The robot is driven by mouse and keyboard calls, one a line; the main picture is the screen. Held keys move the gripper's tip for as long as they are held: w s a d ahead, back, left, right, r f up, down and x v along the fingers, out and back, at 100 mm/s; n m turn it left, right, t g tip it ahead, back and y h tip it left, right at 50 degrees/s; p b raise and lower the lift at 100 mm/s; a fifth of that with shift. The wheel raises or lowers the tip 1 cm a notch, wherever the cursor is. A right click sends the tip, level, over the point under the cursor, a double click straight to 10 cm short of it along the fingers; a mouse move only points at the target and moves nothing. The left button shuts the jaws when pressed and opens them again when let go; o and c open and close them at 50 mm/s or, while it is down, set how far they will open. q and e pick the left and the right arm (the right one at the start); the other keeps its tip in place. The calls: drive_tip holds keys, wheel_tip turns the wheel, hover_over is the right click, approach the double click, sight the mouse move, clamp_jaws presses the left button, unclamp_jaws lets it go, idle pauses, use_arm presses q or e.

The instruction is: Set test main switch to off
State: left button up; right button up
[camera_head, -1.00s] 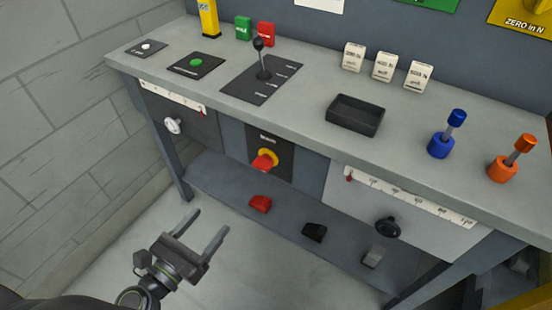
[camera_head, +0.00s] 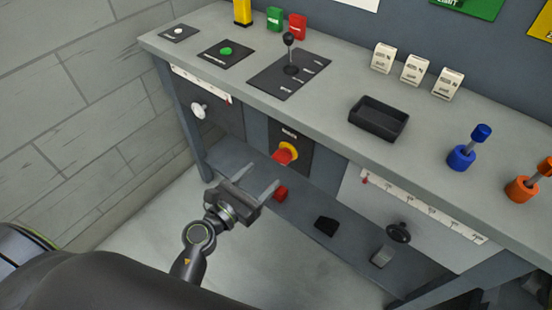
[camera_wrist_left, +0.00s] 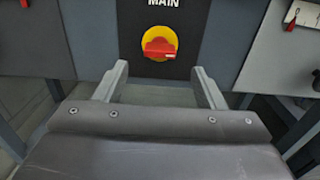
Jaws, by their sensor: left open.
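The main switch is a red rotary handle (camera_head: 283,156) on a yellow round plate, set in a dark panel (camera_head: 302,162) on the bench front. In the left wrist view the red handle (camera_wrist_left: 159,47) lies roughly level, below the word MAIN. My left gripper (camera_head: 257,187) is open and empty, in front of and below the switch, its fingers pointing toward the bench. In the left wrist view the switch shows beyond and between the fingertips (camera_wrist_left: 160,82), apart from them. My right gripper is not in view.
A white knob (camera_head: 198,111) is left of the switch and a black knob (camera_head: 398,232) right of it. Red and black pedals (camera_head: 326,226) sit on the lower shelf. The bench top (camera_head: 330,127) carries a lever (camera_head: 290,50), a black tray (camera_head: 379,117) and blue and orange levers.

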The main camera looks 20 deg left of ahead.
sight(278, 161)
use_arm(q)
drive_tip(key=x, duration=0.7)
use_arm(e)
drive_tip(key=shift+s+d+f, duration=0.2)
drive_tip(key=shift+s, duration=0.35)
use_arm(q)
drive_tip(key=shift+c, duration=0.4)
drive_tip(key=c, duration=0.9)
drive_tip(key=shift+p, duration=0.3)
